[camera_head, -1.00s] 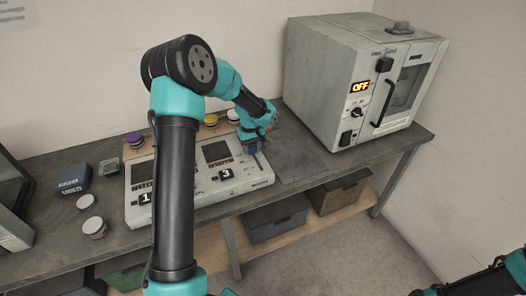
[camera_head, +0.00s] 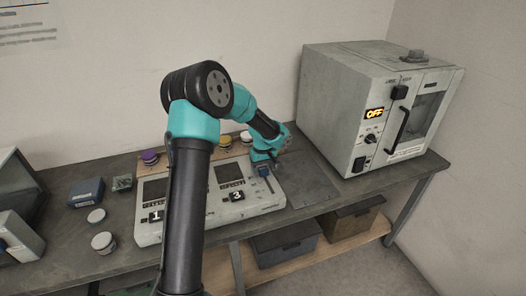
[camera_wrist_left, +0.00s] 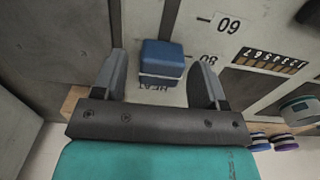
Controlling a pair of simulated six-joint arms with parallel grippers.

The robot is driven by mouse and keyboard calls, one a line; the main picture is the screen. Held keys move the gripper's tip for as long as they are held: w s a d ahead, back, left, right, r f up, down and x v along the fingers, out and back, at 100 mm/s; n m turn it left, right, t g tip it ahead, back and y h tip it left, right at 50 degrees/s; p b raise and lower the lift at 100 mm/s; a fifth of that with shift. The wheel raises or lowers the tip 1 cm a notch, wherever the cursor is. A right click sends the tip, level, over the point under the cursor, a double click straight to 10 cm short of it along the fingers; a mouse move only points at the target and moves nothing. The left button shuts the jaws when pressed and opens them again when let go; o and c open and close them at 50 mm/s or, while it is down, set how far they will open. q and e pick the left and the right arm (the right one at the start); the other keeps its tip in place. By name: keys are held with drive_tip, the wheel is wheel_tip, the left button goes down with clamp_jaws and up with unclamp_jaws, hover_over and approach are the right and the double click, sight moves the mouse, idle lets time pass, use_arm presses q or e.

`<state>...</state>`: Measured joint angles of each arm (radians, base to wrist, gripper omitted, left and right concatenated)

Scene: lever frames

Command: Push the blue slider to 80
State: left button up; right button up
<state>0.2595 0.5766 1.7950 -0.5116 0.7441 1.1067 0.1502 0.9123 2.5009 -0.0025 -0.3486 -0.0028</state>
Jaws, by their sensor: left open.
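The blue slider (camera_head: 264,171) sits in a vertical track at the right side of the pale control panel (camera_head: 210,214). It shows as a blue block with a pale front edge in the left wrist view (camera_wrist_left: 162,60). My left gripper (camera_head: 268,164) is over the upper part of that track, its fingers largely hidden in the head view. In the wrist view my left gripper (camera_wrist_left: 160,72) is open, with one finger on each side of the slider and visible gaps. The upside-down 80 label (camera_wrist_left: 209,57) is about level with the slider, partly covered by a finger. My right gripper is out of view.
The upside-down 60 label (camera_wrist_left: 228,25) is farther along the track. A grey oven (camera_head: 342,110) reading OFF stands to the right. A bare grey plate (camera_head: 312,182) lies between panel and oven.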

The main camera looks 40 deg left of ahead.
sight(263, 167)
use_arm(q)
wheel_tip(263, 167, up, 17)
idle(0.5)
idle(0.4)
